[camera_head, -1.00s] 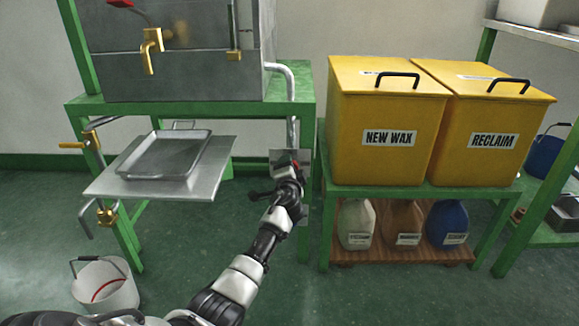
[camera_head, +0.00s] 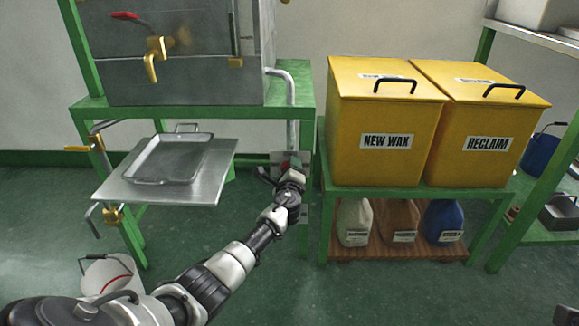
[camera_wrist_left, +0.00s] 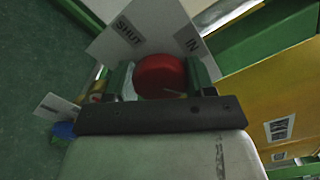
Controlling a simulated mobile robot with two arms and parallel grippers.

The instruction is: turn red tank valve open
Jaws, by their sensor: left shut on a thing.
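A round red valve knob (camera_wrist_left: 160,76) shows in the left wrist view, in front of a pale plate (camera_wrist_left: 140,30) marked "SHUT" and "IN". My left gripper's two fingers stand on either side of the knob and are shut on it. In the head view my left gripper (camera_head: 290,170) reaches the pipe (camera_head: 291,115) at the tank stand's right leg. The gripper and arm hide most of the knob there. How far the knob is turned cannot be told. My right gripper is not in view.
The grey tank (camera_head: 180,75) stands on a green frame, with a brass tap and a red-handled lever (camera_head: 125,15). A metal tray (camera_head: 170,158) sits on a shelf below. Yellow bins (camera_head: 385,120) stand close to the right. A white bucket (camera_head: 108,275) is on the floor.

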